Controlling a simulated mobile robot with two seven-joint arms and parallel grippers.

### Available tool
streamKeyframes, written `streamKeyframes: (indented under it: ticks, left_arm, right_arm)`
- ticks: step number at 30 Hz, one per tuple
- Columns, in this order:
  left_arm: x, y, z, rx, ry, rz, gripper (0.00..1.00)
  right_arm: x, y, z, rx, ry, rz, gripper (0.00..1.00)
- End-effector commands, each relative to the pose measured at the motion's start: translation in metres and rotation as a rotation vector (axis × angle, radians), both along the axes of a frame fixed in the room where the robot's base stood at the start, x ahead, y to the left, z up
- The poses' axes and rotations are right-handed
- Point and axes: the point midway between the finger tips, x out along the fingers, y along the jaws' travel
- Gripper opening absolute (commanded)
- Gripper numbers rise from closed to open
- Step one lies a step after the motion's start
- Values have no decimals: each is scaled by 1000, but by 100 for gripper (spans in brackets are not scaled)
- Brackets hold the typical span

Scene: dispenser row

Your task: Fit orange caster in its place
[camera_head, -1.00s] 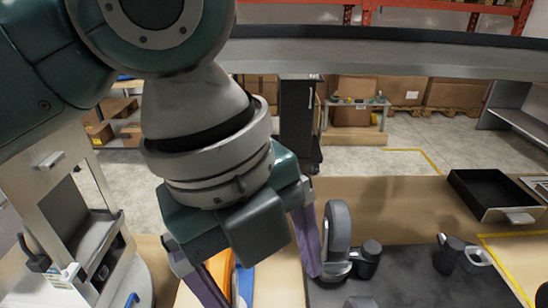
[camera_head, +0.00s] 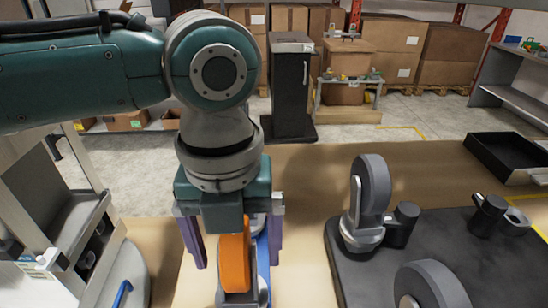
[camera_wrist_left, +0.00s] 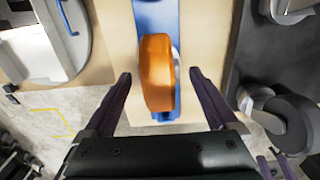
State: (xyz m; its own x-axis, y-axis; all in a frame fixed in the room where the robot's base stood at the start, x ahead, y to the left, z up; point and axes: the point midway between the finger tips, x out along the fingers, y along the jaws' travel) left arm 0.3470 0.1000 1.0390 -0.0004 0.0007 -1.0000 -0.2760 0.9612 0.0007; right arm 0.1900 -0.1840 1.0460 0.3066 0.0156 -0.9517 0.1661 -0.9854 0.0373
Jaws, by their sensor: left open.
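The orange caster (camera_head: 235,262) stands upright on a blue strip (camera_head: 263,262), its grey mount partly hidden below the wheel. It also shows in the left wrist view (camera_wrist_left: 157,75). My left gripper (camera_head: 236,264) is open above it. Its two purple fingers straddle the orange wheel, with a gap on each side in the left wrist view. The dark plate (camera_head: 355,284) lies to the right. It carries a grey caster (camera_head: 372,185) beside a dark cylinder, and a second grey caster (camera_head: 432,285) nearer. An empty-looking grey fixture (camera_head: 498,213) stands at its right.
A black open tray (camera_head: 505,155) sits at the table's back right. A white cart-like unit (camera_head: 75,225) stands left of the table. The wooden tabletop (camera_head: 305,215) is bare between the blue strip and the dark plate. Cardboard boxes stand far behind.

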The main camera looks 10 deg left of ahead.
Motion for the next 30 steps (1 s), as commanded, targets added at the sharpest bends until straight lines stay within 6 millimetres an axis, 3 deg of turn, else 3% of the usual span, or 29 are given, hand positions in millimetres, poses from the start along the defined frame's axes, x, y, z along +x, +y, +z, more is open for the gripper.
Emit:
streamKeyframes:
  ticks: [4, 12, 30]
  left_arm:
    - [-1, 0, -10, 1, 1, 0, 92]
    - [0, 0, -11, 0, -1, -1, 92]
    - [0, 0, -11, 0, -1, 0, 25]
  right_arm:
    - [0, 0, -1, 0, 0, 0, 50]
    - [0, 0, -1, 1, 1, 0, 50]
    - [0, 2, -1, 6, 2, -2, 50]
